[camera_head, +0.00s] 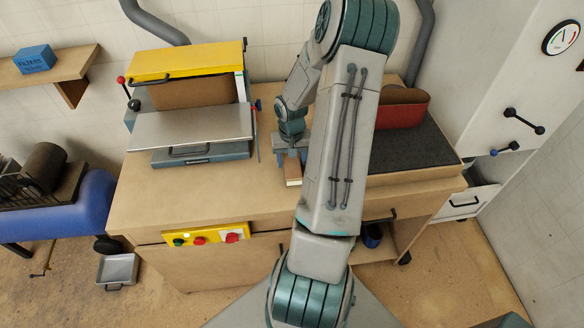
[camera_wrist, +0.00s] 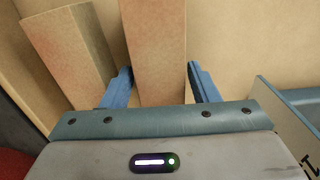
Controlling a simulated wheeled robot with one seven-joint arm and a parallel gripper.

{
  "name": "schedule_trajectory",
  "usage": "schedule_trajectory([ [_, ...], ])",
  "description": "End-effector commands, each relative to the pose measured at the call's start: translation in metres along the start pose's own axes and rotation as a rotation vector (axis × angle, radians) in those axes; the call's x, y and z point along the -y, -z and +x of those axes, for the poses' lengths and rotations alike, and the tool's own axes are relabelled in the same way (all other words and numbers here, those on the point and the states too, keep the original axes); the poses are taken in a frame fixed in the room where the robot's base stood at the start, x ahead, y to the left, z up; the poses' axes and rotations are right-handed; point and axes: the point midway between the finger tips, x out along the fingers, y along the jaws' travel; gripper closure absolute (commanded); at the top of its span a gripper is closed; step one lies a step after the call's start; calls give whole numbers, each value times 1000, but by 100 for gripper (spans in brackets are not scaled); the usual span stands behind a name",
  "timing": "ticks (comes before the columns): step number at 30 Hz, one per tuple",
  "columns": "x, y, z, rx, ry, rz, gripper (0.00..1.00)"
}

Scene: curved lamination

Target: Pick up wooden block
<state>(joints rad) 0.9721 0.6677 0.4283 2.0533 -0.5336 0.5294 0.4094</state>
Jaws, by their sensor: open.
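A wooden block (camera_wrist: 155,45) with a pinkish-brown face stands between the two blue fingers of my gripper (camera_wrist: 161,76) in the wrist view. The fingers are open, one on each side, with a gap at the right finger and a narrower one at the left. A second similar wooden block (camera_wrist: 70,50) lies tilted to the left, outside the fingers. In the head view my gripper (camera_head: 291,153) is low over the workbench, with a wooden block (camera_head: 293,172) beneath it. My arm hides part of the bench there, and I cannot tell the two blocks apart in that view.
The wooden workbench (camera_head: 200,200) holds a yellow-topped machine (camera_head: 165,62) with a metal plate to the left. The bench front left of my gripper is clear.

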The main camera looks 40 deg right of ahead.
Motion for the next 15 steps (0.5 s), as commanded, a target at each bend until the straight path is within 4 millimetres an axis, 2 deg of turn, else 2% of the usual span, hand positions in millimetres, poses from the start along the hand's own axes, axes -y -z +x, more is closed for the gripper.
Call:
schedule_trajectory([
  [3, 0, 0, 9, 1, 0, -1, 45],
  [10, 0, 0, 10, -1, -1, 0, 45],
  [11, 0, 0, 10, -1, -1, 0, 51],
  [14, 0, 0, 9, -1, 0, 0, 79],
  [15, 0, 0, 9, -1, 0, 0, 79],
])
